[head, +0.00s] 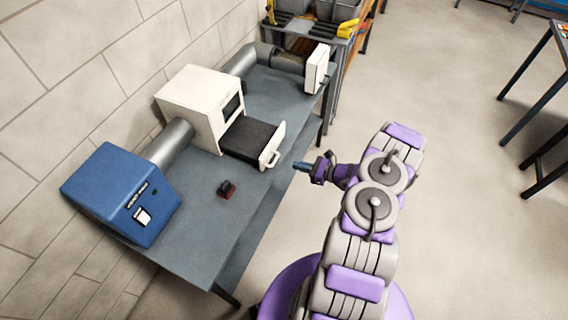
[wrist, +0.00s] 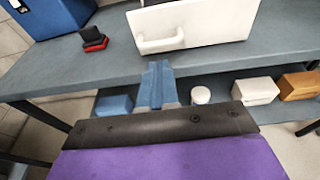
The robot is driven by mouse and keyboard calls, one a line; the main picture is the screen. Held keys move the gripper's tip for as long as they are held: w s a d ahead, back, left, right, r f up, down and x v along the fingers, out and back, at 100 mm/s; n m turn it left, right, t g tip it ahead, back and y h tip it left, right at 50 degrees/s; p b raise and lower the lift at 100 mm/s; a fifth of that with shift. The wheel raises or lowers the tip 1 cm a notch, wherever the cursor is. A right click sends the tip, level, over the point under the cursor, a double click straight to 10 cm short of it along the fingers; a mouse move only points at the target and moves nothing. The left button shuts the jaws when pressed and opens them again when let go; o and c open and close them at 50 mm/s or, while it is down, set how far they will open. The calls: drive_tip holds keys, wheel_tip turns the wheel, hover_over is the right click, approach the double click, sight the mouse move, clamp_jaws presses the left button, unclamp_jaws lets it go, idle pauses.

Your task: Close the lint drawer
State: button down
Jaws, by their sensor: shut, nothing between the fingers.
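The lint drawer (head: 254,141) is pulled out of the white box (head: 198,104) on the grey table. Its dark interior shows, and its white front has a handle (head: 271,159). In the wrist view the white drawer front (wrist: 195,24) is at the top, with the handle (wrist: 160,45) at its lower left. My gripper (head: 301,167) is beside the table's front edge, to the right of the drawer handle and apart from it. In the wrist view the blue fingers (wrist: 157,68) are together with nothing between them, just below the handle in the picture.
A blue machine (head: 124,192) joins the white box by a grey pipe (head: 170,143). A small black and red object (head: 227,189) lies on the table (head: 190,238). A lower shelf holds a white box (wrist: 255,91) and a brown box (wrist: 299,85).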

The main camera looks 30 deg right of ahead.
sight(243, 146)
drive_tip(key=b+x, duration=0.1)
drive_tip(key=x, duration=0.6)
drive_tip(key=shift+w+a, duration=0.1)
drive_tip(key=shift+a, duration=0.05)
drive_tip(key=r+b+x, duration=0.1)
drive_tip(key=x, duration=0.5)
drive_tip(key=r+b+x, duration=0.1)
drive_tip(key=b+x, duration=0.1)
drive_tip(key=x, duration=0.4)
drive_tip(key=r+b+x, duration=0.1)
drive_tip(key=b+x, duration=0.1)
drive_tip(key=x, duration=0.3)
drive_tip(key=shift+w+a+r, duration=0.15)
drive_tip(key=shift+w+a, duration=0.25)
drive_tip(key=shift+w, duration=0.25)
drive_tip(key=shift+w+r+b, duration=0.15)
drive_tip(key=shift+r+b, duration=0.05)
drive_tip(key=shift+b, duration=0.1)
drive_tip(key=shift+a+r, duration=0.1)
drive_tip(key=shift+r, duration=0.1)
